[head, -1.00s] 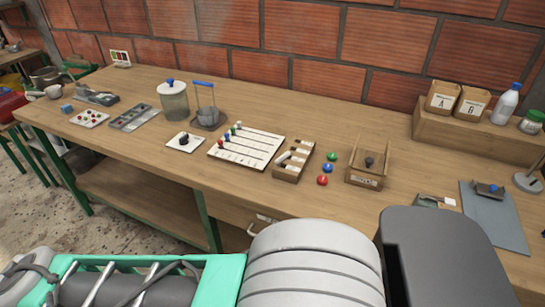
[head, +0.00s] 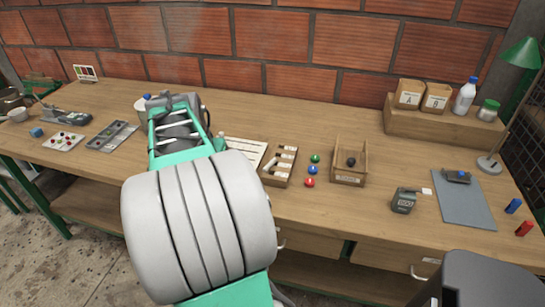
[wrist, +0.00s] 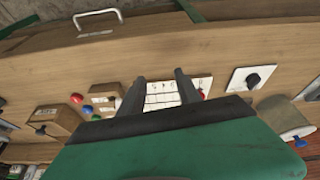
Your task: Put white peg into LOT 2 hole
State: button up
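The white lane board (head: 245,150) lies on the bench, its left part hidden behind my arm in the head view. In the wrist view the board (wrist: 165,93) shows beyond my fingers, with a red peg (wrist: 201,94) at its right end. I cannot make out the white peg or read any LOT 2 label. My gripper (wrist: 160,78) is open, its two dark fingers apart with nothing seen between them. It is over the bench near the board; its height is unclear. In the head view my arm hides the gripper tips.
A white plate with a black knob (wrist: 253,78) lies beyond the board's peg end. Bare bench lies in front of the box.

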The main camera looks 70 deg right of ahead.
aim_at(268, 165)
jog(key=s+d+r+m+g, duration=0.2)
jog(key=s+d+m, duration=0.3)
jog(key=s+d, duration=0.55)
jog(key=shift+t+h, duration=0.3)
jog(key=x, duration=0.4)
jog(key=w+x, duration=0.1)
jog(key=x, duration=0.1)
jog(key=shift+w+d+f+p, duration=0.1)
jog(key=shift+d+f+p, duration=0.2)
jog(key=shift+d+p, duration=0.1)
jog(key=shift+d+f, duration=0.15)
jog(key=shift+f, duration=0.25)
jog(key=shift+c, duration=0.4)
grip_shut()
